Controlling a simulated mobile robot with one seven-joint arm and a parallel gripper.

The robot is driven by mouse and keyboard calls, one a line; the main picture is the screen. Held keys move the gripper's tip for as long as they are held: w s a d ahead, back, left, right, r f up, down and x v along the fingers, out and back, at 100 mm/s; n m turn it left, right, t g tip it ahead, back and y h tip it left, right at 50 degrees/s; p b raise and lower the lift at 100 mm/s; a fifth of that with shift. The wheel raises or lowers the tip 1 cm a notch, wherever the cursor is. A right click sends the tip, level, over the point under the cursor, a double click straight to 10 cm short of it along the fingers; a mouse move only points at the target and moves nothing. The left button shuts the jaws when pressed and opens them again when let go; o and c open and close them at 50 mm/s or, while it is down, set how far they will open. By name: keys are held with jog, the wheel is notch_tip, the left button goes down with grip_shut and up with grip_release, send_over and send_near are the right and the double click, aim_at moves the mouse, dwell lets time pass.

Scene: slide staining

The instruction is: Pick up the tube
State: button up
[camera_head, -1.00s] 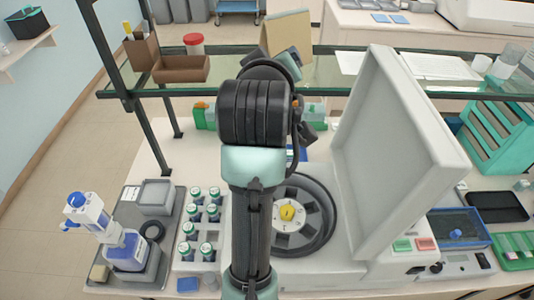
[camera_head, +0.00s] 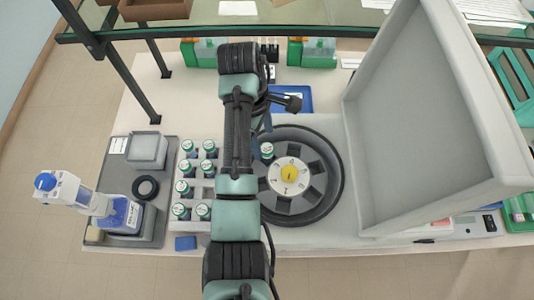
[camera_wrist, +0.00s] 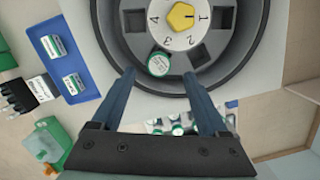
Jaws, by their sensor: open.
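In the head view the tube (camera_head: 267,150) shows at the rotor's upper left, beside my arm. My gripper (camera_wrist: 159,74) is open, with its two blue fingers pointing at the rotor. The cap lies between the fingertip lines, just past the tips, and neither finger appears to touch it. The tube's body is mostly hidden in the slot. The yellow knob (camera_head: 289,174) sits at the rotor's centre.
The centrifuge's large lid (camera_head: 430,120) stands open at the right. A white rack (camera_head: 194,228) with several similar tubes is left of my arm. A blue tray (camera_wrist: 92,84) lies behind the rotor. A glass shelf (camera_head: 330,33) crosses the back.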

aim_at(266, 148)
jog(key=shift+w+d+f, duration=0.1)
jog(key=shift+f, duration=0.9)
jog(key=shift+s+d+f+p, duration=0.1)
jog(key=shift+s+f+p, duration=0.2)
jog(key=shift+p, duration=0.25)
jog(key=f, duration=0.1)
jog(key=f+p, duration=0.1)
jog(key=f, duration=0.2)
jog(key=shift+w+d+f+p, duration=0.1)
jog(key=shift+d+f+p, duration=0.2)
jog(key=shift+f, duration=0.1)
jog(key=shift+c, duration=0.2)
grip_shut()
